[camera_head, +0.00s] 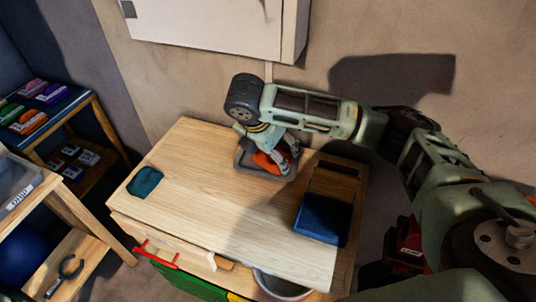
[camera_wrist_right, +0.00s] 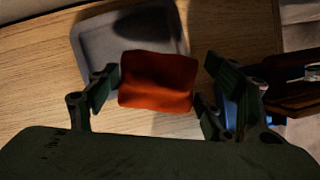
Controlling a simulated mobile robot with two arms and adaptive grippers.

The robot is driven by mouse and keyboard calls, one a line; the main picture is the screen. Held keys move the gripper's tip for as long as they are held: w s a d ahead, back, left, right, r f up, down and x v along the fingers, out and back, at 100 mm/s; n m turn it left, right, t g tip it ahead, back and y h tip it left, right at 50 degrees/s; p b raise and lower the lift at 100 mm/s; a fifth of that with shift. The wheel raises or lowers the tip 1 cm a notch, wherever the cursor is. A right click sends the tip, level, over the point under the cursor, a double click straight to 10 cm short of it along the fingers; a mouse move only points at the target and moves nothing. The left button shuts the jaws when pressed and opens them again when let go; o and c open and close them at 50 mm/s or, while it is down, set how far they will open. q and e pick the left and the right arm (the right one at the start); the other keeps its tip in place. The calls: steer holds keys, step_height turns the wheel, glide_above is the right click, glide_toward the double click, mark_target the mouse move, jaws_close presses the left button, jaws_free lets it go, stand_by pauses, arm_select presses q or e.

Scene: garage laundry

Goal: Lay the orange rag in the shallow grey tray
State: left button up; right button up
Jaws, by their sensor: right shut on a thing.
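The orange rag (camera_head: 267,162) is between the fingers of my right gripper (camera_head: 286,157), which is shut on it. In the wrist view the rag (camera_wrist_right: 157,80) spans the gap between the two fingertips (camera_wrist_right: 157,88). The shallow grey tray (camera_head: 241,162) lies on the wooden bench top under the gripper. In the wrist view the rag overlaps the near part of the tray (camera_wrist_right: 95,42), whose far part is bare and shaded. I cannot tell whether the rag touches the tray floor. My left gripper is not in view.
A dark blue folded cloth (camera_head: 323,218) and a wooden box (camera_head: 335,182) are right of the tray. A teal cloth (camera_head: 145,182) lies at the bench's left end. The bench top (camera_head: 190,165) between is clear. A white wall cabinet (camera_head: 215,25) hangs above.

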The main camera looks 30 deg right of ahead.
steer(key=w+f, duration=0.1)
steer(key=w, duration=0.1)
steer(key=w+d+f, duration=0.1)
steer(key=w, duration=0.1)
steer(key=w+f, duration=0.2)
steer(key=shift+w+d, duration=0.2)
steer(key=shift+d, duration=0.2)
steer(key=shift+f+p, duration=0.45)
steer(key=shift+f, duration=1.5)
steer(key=o, duration=1.3)
steer(key=v, duration=1.2)
steer(key=shift+s+b, duration=0.1)
steer(key=shift+b, duration=0.25)
steer(key=shift+a, duration=0.1)
